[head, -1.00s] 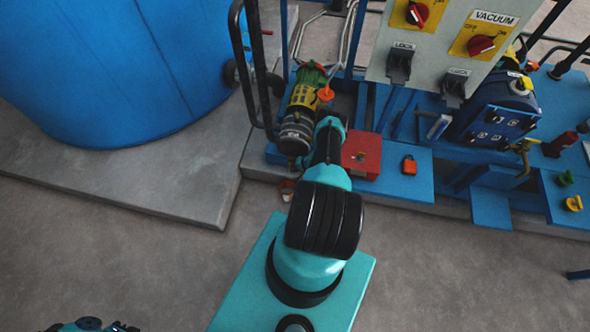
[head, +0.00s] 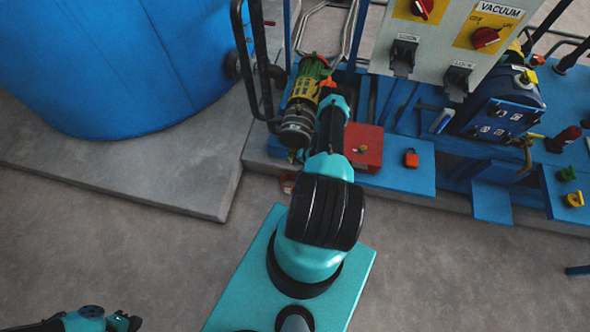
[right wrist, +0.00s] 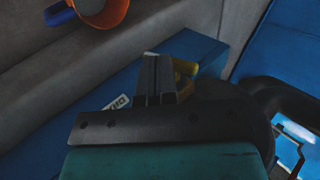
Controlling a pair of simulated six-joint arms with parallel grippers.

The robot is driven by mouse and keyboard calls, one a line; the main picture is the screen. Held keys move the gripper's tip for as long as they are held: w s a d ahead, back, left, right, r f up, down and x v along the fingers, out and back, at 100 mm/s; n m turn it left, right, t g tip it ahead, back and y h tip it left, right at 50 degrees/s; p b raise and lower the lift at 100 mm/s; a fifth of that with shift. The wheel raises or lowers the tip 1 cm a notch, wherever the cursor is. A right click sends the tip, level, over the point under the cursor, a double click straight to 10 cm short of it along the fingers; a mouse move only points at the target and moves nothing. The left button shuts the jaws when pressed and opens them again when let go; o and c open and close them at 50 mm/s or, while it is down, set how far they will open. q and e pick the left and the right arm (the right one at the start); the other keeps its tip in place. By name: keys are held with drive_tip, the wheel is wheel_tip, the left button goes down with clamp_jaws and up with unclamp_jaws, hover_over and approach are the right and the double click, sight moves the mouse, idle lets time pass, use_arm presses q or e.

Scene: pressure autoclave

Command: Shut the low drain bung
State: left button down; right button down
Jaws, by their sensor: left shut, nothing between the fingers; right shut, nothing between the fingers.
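A small brass-yellow fitting (right wrist: 186,68) shows just behind and to the right of my right fingertips in the right wrist view. It may be the drain bung; the fingers partly hide it. A white label (right wrist: 117,103), partly legible, lies left of the fingers on a blue surface. My right gripper (right wrist: 157,65) is shut and empty; I cannot tell whether it touches the fitting. In the head view my right arm reaches to the equipment beside the yellow and green pump, and its wrist hides the fingertips. My left gripper (head: 130,321) is low at the bottom left, shut, away from the equipment.
An orange cup with a blue handle (right wrist: 103,10) is at the wrist view's top left. A red box (head: 364,147) and an orange padlock-like piece (head: 411,158) sit on the blue skid. A black tubular rail (head: 264,70) stands left of the pump (head: 303,100). Open floor (head: 130,245) lies left.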

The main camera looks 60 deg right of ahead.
drive_tip(key=s+a+r, duration=0.1)
drive_tip(key=s+a, duration=0.4)
drive_tip(key=a, duration=0.7)
drive_tip(key=shift+s+a+r, duration=0.2)
drive_tip(key=shift+s+a, duration=0.05)
drive_tip(key=shift+s, duration=0.15)
